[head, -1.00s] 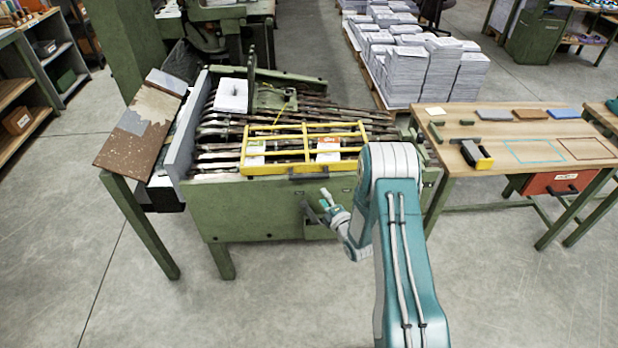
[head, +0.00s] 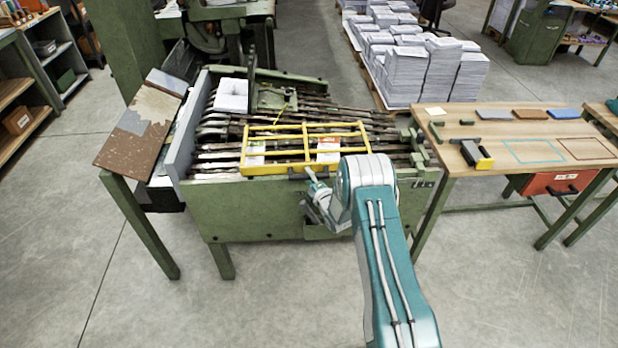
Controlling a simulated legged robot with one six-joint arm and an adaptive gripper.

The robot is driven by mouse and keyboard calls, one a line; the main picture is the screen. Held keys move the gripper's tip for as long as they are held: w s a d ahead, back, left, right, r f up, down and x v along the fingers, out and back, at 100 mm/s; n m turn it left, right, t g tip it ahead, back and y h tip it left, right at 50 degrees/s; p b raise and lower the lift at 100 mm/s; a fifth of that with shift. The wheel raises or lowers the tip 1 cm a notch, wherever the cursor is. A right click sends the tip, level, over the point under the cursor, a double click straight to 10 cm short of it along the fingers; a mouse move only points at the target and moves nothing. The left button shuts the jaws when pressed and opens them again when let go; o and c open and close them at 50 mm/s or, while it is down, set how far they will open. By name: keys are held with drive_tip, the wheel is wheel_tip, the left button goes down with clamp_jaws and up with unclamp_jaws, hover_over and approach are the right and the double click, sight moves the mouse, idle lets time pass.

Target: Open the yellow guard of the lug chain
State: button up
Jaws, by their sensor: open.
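The yellow guard (head: 275,170) is a barred frame lying flat, closed, over the lug chain (head: 215,130) of the green gathering machine. White and red labels sit on it. A dark handle at its front edge is partly covered by my arm. My gripper (head: 311,176) is at the guard's front edge, near that handle. It is open. The fingertips are small and partly hidden, so I cannot tell whether they touch the handle.
A wooden table (head: 530,125) with a yellow-and-black tool (head: 477,156) stands at the right. Paper stacks (head: 425,70) on a pallet are behind. A brown and grey sloped board (head: 140,125) is at the left. The floor (head: 270,300) in front is clear.

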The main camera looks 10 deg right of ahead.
clamp_jaws()
drive_tip(key=shift+r, duration=0.15)
